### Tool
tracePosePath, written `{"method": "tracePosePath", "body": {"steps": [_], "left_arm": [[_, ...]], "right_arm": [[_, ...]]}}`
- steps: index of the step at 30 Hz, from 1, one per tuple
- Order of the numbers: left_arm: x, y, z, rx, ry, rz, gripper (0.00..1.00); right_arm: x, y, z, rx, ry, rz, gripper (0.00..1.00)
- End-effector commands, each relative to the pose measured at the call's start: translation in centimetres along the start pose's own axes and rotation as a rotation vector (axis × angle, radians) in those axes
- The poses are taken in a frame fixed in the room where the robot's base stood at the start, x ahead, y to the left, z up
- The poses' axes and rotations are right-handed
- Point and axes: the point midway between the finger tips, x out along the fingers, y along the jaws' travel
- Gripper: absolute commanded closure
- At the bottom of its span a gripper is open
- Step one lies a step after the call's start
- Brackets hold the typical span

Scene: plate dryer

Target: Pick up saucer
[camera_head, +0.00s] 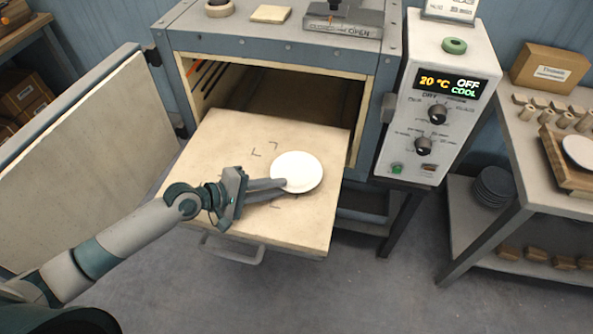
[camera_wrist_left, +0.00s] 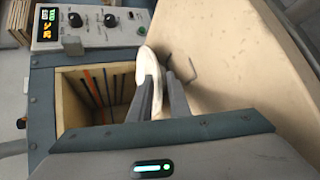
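The saucer (camera_head: 297,171) is a small white round dish over the pulled-out board of the dryer in the head view. My left gripper (camera_head: 284,189) reaches it from the left, with one finger at its upper face and the other below it. In the left wrist view the saucer (camera_wrist_left: 153,75) shows nearly edge-on between the two fingers of the left gripper (camera_wrist_left: 161,82), which look shut on its rim. It appears apart from the board (camera_wrist_left: 225,60); the exact height cannot be told. My right gripper is not in view.
The board (camera_head: 225,140) sticks out of the open dryer (camera_head: 280,52), with a handle (camera_head: 232,250) in front. The open door (camera_head: 85,150) stands left. The control panel (camera_head: 437,110) is right. A side table (camera_head: 530,170) holds wooden racks and a dish.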

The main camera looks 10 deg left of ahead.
Motion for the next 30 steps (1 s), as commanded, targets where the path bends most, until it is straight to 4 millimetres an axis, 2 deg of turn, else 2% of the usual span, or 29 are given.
{"method": "tracePosePath", "body": {"steps": [4,17,19,30], "left_arm": [[0.63,-0.03,-0.03,0.001,0.001,-0.001,0.83],[0.61,-0.07,-0.03,0.001,0.001,-0.001,0.83],[0.61,-0.07,-0.03,0.001,0.001,-0.001,1.00],[0.58,0.07,-0.02,0.001,0.001,0.001,1.00]], "right_arm": [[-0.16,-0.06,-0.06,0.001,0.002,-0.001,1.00],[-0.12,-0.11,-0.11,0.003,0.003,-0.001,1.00],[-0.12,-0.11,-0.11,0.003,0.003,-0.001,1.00],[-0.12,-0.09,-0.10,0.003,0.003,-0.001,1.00]]}}
